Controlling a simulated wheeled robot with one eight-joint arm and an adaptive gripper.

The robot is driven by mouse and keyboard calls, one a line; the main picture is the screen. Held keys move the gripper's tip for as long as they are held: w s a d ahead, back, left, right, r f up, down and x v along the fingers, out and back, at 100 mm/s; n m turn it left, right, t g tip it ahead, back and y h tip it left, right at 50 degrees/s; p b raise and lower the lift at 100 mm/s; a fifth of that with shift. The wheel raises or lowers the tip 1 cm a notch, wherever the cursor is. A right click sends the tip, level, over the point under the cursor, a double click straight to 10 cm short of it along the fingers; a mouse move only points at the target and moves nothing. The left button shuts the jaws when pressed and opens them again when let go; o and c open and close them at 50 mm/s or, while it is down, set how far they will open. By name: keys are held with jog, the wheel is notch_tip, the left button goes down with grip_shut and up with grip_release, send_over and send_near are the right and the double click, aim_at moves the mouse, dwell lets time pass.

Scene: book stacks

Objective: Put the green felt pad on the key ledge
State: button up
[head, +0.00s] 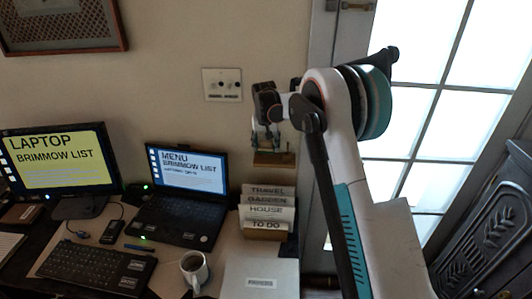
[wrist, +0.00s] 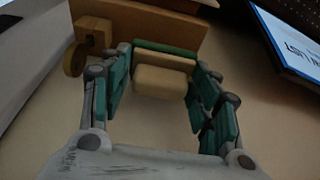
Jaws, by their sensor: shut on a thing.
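The key ledge (head: 273,160) is a small wooden shelf on the wall, right of the laptop; in the wrist view its wood (wrist: 140,17) fills the upper left. My gripper (head: 268,138) is close to the ledge, just above it in the head view. In the wrist view my gripper (wrist: 165,62) is closed around the green felt pad (wrist: 165,47), which shows as a green strip with tan faces near it, between the fingertips. The pad's underside is hidden, so I cannot tell whether it touches the ledge.
A round brass-coloured piece (wrist: 74,60) hangs beside the ledge. Below stand a labelled card box (head: 266,212), an open laptop (head: 185,190), a monitor (head: 60,160) and a white mug (head: 194,268). A wall plate (head: 222,84) is upper left; a glazed door (head: 430,110) is right.

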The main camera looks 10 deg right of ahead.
aim_at(266, 147)
jog(key=shift+s+b+x, duration=0.15)
jog(key=shift+b+x, duration=0.05)
jog(key=shift+x, duration=0.75)
jog(key=shift+s+b+x, duration=0.2)
jog(key=shift+x, duration=0.75)
jog(key=shift+a+f, duration=0.1)
jog(key=shift+f, duration=0.1)
jog(key=o, duration=0.9)
jog(key=shift+o, duration=0.2)
jog(key=shift+r, duration=0.15)
